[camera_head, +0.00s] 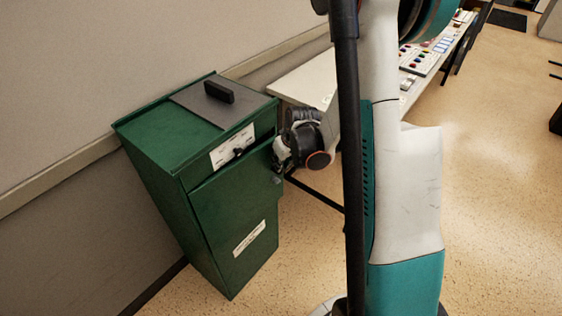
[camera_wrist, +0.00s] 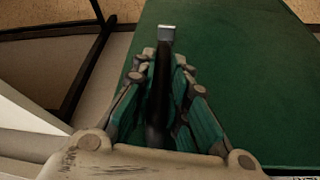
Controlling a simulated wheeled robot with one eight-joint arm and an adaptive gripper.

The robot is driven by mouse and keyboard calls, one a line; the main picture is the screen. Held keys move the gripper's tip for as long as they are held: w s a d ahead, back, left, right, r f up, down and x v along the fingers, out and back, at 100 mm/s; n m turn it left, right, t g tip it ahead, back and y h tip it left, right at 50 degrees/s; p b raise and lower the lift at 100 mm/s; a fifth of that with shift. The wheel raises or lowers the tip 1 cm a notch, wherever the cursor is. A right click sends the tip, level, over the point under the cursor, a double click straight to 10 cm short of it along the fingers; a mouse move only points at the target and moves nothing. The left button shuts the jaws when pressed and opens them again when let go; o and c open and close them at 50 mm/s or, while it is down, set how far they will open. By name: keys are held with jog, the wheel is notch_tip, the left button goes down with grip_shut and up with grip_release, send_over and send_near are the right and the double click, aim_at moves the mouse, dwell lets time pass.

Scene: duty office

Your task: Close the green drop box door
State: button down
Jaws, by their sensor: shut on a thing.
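The green drop box (camera_head: 160,150) stands against the wall in the head view. Its green door (camera_head: 235,205) is on the front, below a white label, and looks nearly in line with the front; I cannot tell whether a small gap is left. My gripper (camera_head: 279,160) is at the door's upper right edge. In the wrist view my gripper (camera_wrist: 162,100) has its fingers closed around a dark bar-like handle (camera_wrist: 166,34) with a pale metal tip. A green panel (camera_wrist: 240,90) lies behind and to the right of the fingers. Most of the handle is hidden between the fingers.
A grey lid plate with a black handle (camera_head: 218,92) tops the box. A light desk (camera_head: 310,80) is right behind my gripper, with a control panel (camera_head: 430,58) farther along. Speckled floor (camera_head: 500,200) is open to the right.

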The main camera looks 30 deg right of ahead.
jog(key=shift+w+a+n+y, duration=0.15)
jog(key=shift+w+n, duration=0.25)
jog(key=shift+w, duration=0.6)
jog(key=shift+w+a+n+y, duration=0.15)
jog(key=shift+w+n, duration=0.25)
jog(key=shift+w, duration=0.55)
jog(key=c, duration=1.6)
grip_release()
jog(key=shift+w, duration=0.1)
jog(key=shift+o, duration=0.2)
jog(key=v, duration=1.2)
jog(key=shift+a, duration=0.1)
